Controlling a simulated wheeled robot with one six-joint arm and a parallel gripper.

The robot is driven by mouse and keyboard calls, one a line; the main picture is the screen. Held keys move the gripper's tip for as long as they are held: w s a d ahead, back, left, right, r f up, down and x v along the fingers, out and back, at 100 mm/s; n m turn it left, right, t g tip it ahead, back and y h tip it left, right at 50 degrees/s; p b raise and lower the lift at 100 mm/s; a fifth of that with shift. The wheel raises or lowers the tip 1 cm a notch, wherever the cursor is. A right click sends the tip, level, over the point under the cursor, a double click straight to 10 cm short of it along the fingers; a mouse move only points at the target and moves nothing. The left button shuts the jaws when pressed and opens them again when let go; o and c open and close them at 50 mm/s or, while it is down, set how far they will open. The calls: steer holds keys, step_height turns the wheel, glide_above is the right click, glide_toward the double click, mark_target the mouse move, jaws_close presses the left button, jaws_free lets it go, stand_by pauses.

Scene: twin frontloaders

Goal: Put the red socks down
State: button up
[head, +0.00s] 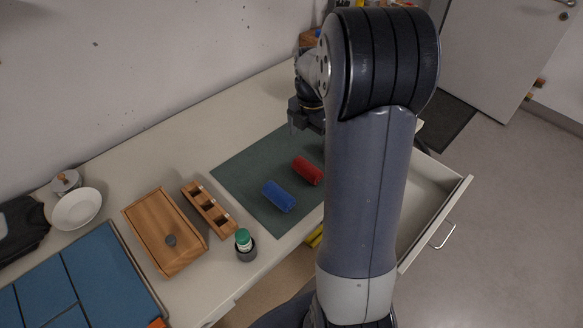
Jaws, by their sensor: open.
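The red socks (308,171), a rolled bundle, lie on the dark green mat (238,170) on the counter. My gripper (298,124) is open above the far part of the mat, beyond the red socks and apart from them. My own arm hides part of the gripper and the right side of the mat.
A blue roll (278,196) lies on the mat just left of the red one. A wooden block with holes (209,208), a green-capped bottle in a dark cup (244,243) and a wooden box (165,232) stand left of the mat. An open drawer (432,208) juts out at right.

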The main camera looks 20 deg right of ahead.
mark_target(308, 164)
step_height(308, 164, down, 5)
steer(key=shift+r, duration=0.15)
steer(key=shift+s+f+p, duration=0.15)
steer(key=shift+f+p, duration=0.4)
steer(key=shift+f, duration=0.8)
steer(key=shift+s+f+p, duration=0.15)
steer(key=shift+f+p, duration=0.35)
steer(key=shift+f, duration=0.85)
steer(key=c, duration=1)
steer(key=shift+r, duration=0.15)
